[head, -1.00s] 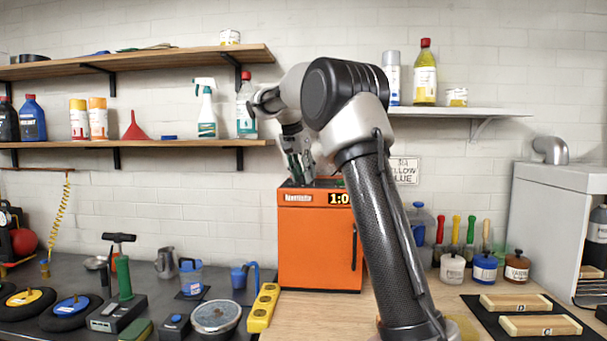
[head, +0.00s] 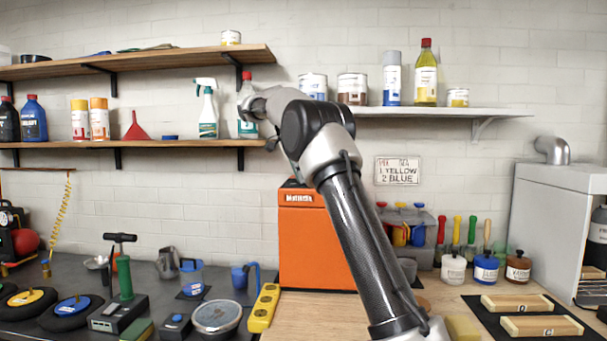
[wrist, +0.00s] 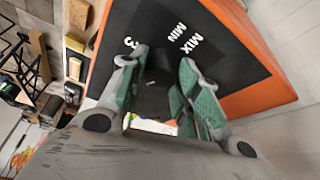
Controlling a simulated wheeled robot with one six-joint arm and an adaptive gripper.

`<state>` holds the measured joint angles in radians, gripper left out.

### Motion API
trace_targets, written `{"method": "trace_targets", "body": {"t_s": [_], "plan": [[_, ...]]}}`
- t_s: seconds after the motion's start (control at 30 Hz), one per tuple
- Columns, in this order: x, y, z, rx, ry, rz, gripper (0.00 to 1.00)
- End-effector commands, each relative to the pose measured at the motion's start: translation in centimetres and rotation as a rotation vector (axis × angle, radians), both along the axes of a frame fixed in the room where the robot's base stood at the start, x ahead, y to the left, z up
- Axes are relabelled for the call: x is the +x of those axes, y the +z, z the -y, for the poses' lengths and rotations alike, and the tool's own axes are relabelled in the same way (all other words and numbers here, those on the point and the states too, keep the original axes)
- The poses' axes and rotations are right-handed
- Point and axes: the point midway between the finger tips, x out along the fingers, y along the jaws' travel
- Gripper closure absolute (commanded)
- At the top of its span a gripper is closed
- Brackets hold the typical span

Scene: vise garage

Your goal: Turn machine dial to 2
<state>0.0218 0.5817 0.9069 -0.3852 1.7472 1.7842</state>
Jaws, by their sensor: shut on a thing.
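The machine (head: 313,248) is an orange box on the wooden bench in the head view. Its black top panel (wrist: 150,22) fills the upper part of the wrist view, with white markings "3", "MIN" and "MIX". My gripper (wrist: 161,65) has its green-padded fingers down at this panel, one on each side of a dark dial (wrist: 152,95), and is shut on it. The fingers partly cover the dial, and I cannot read which number it points to. In the head view my arm hides the gripper, the dial and the right part of the machine's front.
A wall sign (head: 398,171) reads "1 YELLOW", "2 BLUE". A shelf with cans (head: 352,88) is above the machine. A yellow level (head: 263,307) lies at its left front. Jars (head: 485,267) and wooden blocks (head: 516,302) stand to the right.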

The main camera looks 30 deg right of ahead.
Motion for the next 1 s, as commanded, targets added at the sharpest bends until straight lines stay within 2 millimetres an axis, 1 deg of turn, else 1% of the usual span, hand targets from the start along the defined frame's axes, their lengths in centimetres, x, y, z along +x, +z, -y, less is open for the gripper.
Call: {"method": "trace_targets", "body": {"t_s": [0.2, 0.63, 0.67, 0.73, 0.77, 1.0], "plan": [[0.07, -0.04, -0.04, 0.001, -0.040, 0.001, 0.92], [0.07, -0.04, -0.05, 0.002, -0.046, 0.001, 0.92], [0.07, -0.04, -0.04, 0.001, -0.046, 0.001, 0.62], [0.07, -0.04, -0.04, 0.001, -0.047, 0.000, 0.50], [0.06, -0.03, -0.04, 0.001, -0.047, 0.000, 0.47], [0.05, -0.02, -0.01, 0.001, -0.047, 0.000, 0.47]]}}
